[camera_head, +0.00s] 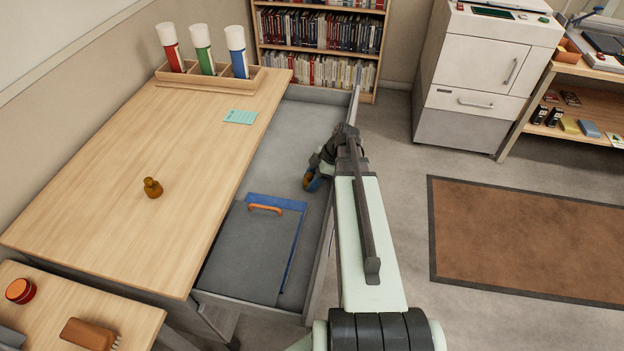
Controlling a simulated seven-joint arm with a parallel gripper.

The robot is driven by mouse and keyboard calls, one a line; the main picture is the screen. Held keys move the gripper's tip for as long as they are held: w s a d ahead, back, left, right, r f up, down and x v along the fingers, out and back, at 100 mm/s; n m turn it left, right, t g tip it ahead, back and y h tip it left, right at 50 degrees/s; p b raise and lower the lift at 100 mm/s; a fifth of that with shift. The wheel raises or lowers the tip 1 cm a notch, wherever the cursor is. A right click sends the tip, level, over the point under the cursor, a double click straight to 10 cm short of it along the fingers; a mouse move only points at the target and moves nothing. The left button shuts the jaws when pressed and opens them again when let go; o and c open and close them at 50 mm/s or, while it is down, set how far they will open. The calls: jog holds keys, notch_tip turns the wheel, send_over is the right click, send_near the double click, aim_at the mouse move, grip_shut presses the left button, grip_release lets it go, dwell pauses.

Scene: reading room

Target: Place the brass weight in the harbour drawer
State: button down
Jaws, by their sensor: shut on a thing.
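My gripper (312,182) is over the right side of the open grey drawer (285,135), near its right wall. It is shut on a small brass-coloured thing (308,181), mostly hidden by the gripper and wrist. A blue part shows beside it; I cannot tell whether it belongs to the gripper. I cannot tell whether the held thing touches the drawer floor. A brass weight with a rounded knob (152,187) stands upright on the wooden table top (110,215), apart from the gripper. No label naming the drawer is readable.
A grey folder (245,250) on a blue board (293,205) with an orange handle (265,208) fills the drawer's near part; its far part is bare. Red, green and blue tubes (203,50) stand in a wooden rack. A teal card (240,117) lies on the table.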

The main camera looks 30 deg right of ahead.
jog(key=c, duration=0.5)
grip_release()
jog(key=shift+f, duration=0.1)
jog(key=v, duration=1.2)
